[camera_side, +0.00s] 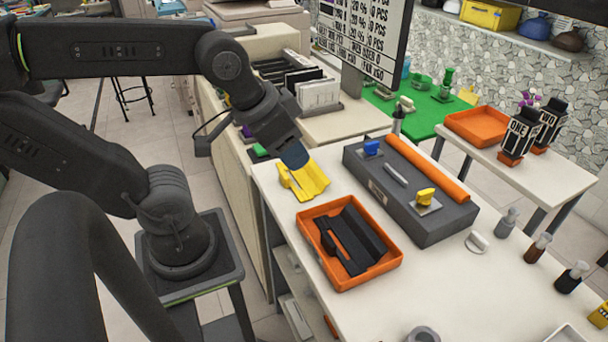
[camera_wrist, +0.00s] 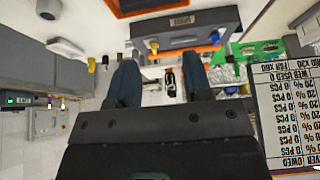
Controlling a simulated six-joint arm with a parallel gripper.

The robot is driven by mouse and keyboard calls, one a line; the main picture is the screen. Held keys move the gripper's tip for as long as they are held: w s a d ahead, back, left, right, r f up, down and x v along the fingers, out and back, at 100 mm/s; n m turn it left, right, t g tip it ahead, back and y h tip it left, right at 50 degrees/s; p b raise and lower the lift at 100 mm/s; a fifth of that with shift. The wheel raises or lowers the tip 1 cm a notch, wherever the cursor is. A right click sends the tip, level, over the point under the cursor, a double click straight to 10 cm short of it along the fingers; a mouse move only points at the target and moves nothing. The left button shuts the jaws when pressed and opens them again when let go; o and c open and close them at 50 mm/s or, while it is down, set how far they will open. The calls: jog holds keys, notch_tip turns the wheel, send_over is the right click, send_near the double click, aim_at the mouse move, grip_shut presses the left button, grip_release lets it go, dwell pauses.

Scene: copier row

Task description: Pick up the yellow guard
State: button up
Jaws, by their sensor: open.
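The yellow guard (camera_side: 303,181) is a bent yellow piece lying on the white table (camera_side: 462,290) near its far left corner, in the side view. My gripper (camera_side: 295,156) hangs above the guard, tilted, with its dark blue fingertips close over it. A gap to the guard is hard to judge from this angle. In the wrist view the two fingers of my gripper (camera_wrist: 159,82) stand apart with nothing between them. I cannot make out the guard in the wrist view.
An orange tray (camera_side: 390,267) holding black parts sits just in front of the guard. A grey machine (camera_side: 440,220) with an orange roller and blue and yellow knobs stands to the right. A display board (camera_side: 363,35) rises behind. Several small bottles stand at the right.

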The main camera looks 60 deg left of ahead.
jog(key=w+a+f+m+g+y, duration=0.3)
jog(key=w+a+f+m, duration=0.2)
jog(key=a+m, duration=0.4)
jog(key=m+g+y, duration=0.2)
jog(key=m+g, duration=0.1)
jog(key=m, duration=0.6)
send_near(285, 174)
jog(key=x, duration=0.3)
jog(key=shift+a+f, duration=0.1)
jog(key=shift+a, duration=0.35)
jog(key=shift+d+x, duration=0.15)
jog(key=shift+x, duration=1.4)
jog(key=shift+d+x, duration=0.15)
jog(key=shift+x, duration=1.35)
jog(key=shift+f, duration=0.15)
jog(key=shift+c, duration=0.4)
grip_shut()
